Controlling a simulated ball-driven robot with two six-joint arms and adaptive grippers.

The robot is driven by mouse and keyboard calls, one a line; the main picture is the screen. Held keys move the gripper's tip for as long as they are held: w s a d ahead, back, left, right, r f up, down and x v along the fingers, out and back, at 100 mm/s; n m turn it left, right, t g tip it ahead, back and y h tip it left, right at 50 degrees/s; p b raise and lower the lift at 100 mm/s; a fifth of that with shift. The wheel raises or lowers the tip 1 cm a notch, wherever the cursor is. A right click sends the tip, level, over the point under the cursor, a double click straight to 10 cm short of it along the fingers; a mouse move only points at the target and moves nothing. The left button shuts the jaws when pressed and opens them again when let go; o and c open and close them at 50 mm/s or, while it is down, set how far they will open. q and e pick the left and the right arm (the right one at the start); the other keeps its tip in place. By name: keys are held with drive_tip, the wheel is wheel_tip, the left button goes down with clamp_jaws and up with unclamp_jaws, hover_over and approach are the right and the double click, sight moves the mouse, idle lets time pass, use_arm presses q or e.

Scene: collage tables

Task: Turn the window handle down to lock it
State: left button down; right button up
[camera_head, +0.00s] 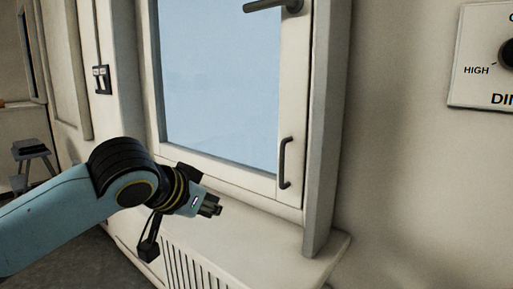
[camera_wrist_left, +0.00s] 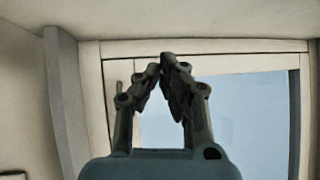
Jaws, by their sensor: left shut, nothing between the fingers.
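The window handle (camera_head: 272,5) is a dark lever at the top edge of the head view, on the right side of the window frame. It lies about level, its grip pointing left, and is partly cut off by the picture edge. My left gripper (camera_head: 214,208) is shut and empty, below and left of the handle, in front of the window's lower part and apart from it. In the left wrist view the gripper (camera_wrist_left: 164,62) has its fingertips together, with the window (camera_wrist_left: 235,115) beyond. The lever cannot be made out there.
A dark upright pull bar (camera_head: 284,162) is fixed low on the window frame (camera_head: 293,100). A sill (camera_head: 290,262) juts out below, above a slatted radiator (camera_head: 185,265). A dimmer panel (camera_head: 480,85) is on the right wall. A stool (camera_head: 33,150) stands far left.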

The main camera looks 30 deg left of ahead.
use_arm(q)
drive_tip(key=w+a+r+t+h, duration=0.1)
drive_tip(key=w+r+t, duration=0.25)
drive_tip(key=r, duration=0.95)
drive_tip(key=w+a+r+t, duration=0.1)
drive_tip(key=w+r+t, duration=0.25)
drive_tip(key=r, duration=1.05)
wheel_tip(320, 180, up, 17)
drive_tip(key=s+d+m+t+h, duration=0.1)
drive_tip(key=s+d+t+h, duration=0.1)
use_arm(e)
drive_tip(key=shift+d+r, duration=0.1)
drive_tip(key=shift+d, duration=0.25)
use_arm(q)
drive_tip(key=shift+r, duration=0.1)
drive_tip(key=r+p, duration=0.2)
drive_tip(key=p, duration=0.8)
hover_over(269, 6)
drive_tip(key=s+a, duration=0.1)
drive_tip(key=a, duration=0.2)
drive_tip(key=f, duration=0.4)
drive_tip(key=shift+d+f+p, duration=0.25)
drive_tip(key=shift+f+p, duration=0.05)
drive_tip(key=shift+p, duration=0.05)
use_arm(e)
wheel_tip(269, 6, up, 10)
drive_tip(key=shift+w+r, duration=0.25)
drive_tip(key=shift+w, duration=0.1)
